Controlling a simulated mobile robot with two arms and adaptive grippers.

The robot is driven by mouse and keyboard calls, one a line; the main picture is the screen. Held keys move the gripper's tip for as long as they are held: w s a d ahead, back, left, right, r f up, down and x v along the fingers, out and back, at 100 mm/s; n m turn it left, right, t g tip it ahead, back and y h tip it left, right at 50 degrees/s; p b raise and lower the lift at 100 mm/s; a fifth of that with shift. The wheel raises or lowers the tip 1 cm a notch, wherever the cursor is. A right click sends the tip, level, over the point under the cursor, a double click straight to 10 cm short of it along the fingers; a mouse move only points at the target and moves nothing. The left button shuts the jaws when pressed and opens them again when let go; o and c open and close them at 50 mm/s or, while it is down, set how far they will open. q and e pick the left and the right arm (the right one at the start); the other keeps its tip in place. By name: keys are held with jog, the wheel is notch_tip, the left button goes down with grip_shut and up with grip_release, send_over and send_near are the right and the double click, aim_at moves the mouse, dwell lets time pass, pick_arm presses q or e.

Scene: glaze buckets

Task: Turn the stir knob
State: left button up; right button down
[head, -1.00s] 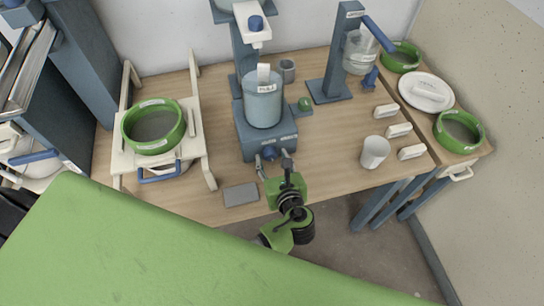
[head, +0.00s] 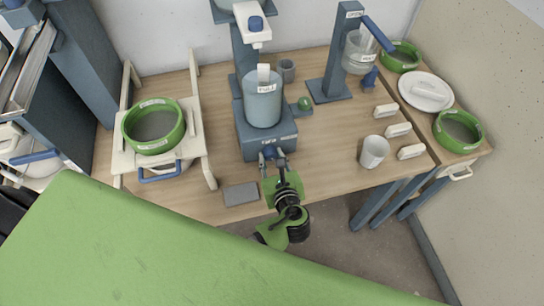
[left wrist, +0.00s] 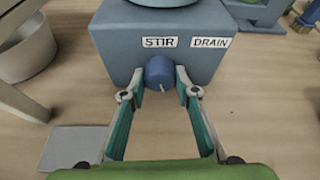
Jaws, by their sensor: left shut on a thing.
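The blue stir knob (left wrist: 160,73) sits on the front face of the blue-grey mixer base (left wrist: 118,52), under a STIR label (left wrist: 159,42). A DRAIN label (left wrist: 211,43) is beside it. In the left wrist view my left gripper (left wrist: 160,82) has one finger on each side of the knob, closed on it. In the head view my left gripper (head: 272,160) is at the front of the mixer base (head: 272,140), partly covering the knob. A light blue bucket labelled FULL (head: 262,103) stands on the base. My right gripper is not in view.
A grey pad (head: 241,194) lies left of my gripper. A cream frame with a green-rimmed sieve (head: 153,125) stands at left. A white cup (head: 374,152) and several white blocks are at right. The wooden table (head: 325,140) between is clear.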

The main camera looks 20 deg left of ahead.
pick_arm(q)
jog(key=shift+n+h, duration=0.3)
jog(key=shift+n, duration=0.2)
jog(key=shift+n+t+h, duration=0.3)
jog(key=shift+n+t, duration=0.1)
jog(key=shift+n, duration=0.1)
jog(key=shift+a+n+t+h+b, duration=0.1)
jog(key=shift+n+t+h+b, duration=0.35)
jog(key=shift+n+b, duration=0.45)
jog(key=o, duration=1.1)
